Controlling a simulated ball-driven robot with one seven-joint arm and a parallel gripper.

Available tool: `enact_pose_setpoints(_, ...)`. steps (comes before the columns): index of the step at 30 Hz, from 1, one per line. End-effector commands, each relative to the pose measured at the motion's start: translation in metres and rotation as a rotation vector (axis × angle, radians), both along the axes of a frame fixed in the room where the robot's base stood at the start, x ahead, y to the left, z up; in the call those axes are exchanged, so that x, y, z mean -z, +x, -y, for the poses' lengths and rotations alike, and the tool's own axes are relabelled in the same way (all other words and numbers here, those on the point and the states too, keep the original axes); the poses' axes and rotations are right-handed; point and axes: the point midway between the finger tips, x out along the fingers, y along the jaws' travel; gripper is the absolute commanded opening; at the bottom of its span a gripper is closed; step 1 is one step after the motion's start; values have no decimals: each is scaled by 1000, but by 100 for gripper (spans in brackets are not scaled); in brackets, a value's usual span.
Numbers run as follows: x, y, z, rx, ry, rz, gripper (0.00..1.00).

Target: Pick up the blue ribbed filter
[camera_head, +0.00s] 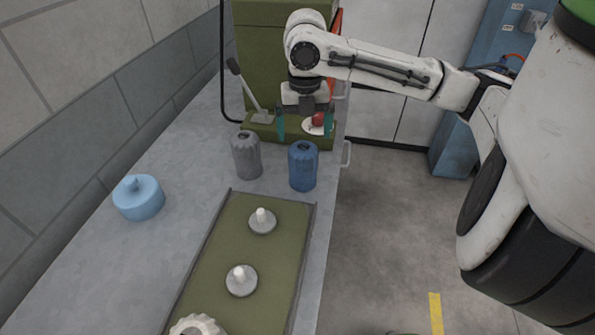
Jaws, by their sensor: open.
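The blue ribbed filter (303,166) stands upright on the grey bench near its right edge, just behind the green tray. A grey ribbed filter of similar shape (246,155) stands to its left, a small gap apart. My gripper (304,127) is above and behind the blue filter in the picture, pointing down, with its teal fingers spread apart. Nothing is held between the fingers. A red round thing shows behind them, and the fingertips look apart from the blue filter.
A green tray (216,240) with two grey discs with pegs and a pale gear (198,325) lies in front. A light blue container (138,197) stands at left. A green machine with a lever (262,60) stands behind.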

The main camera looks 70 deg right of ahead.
Motion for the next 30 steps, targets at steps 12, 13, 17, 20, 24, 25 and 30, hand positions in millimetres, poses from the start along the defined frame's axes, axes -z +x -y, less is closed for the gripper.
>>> enact_pose_setpoints(12, 41, 0, -3, 1, 2, 1, 100)
enact_pose_setpoints(13, 45, 0, -4, 1, 2, 1, 100)
enact_pose_setpoints(17, 65, -1, -6, 2, 2, 1, 100)
enact_pose_setpoints(20, 76, 0, -5, 1, 0, 3, 100)
enact_pose_setpoints(24, 81, 0, -5, 1, -2, 3, 100)
enact_pose_setpoints(25, 82, 0, -5, 1, -2, 3, 100)
enact_pose_setpoints(30, 81, 0, -5, 1, -2, 3, 97)
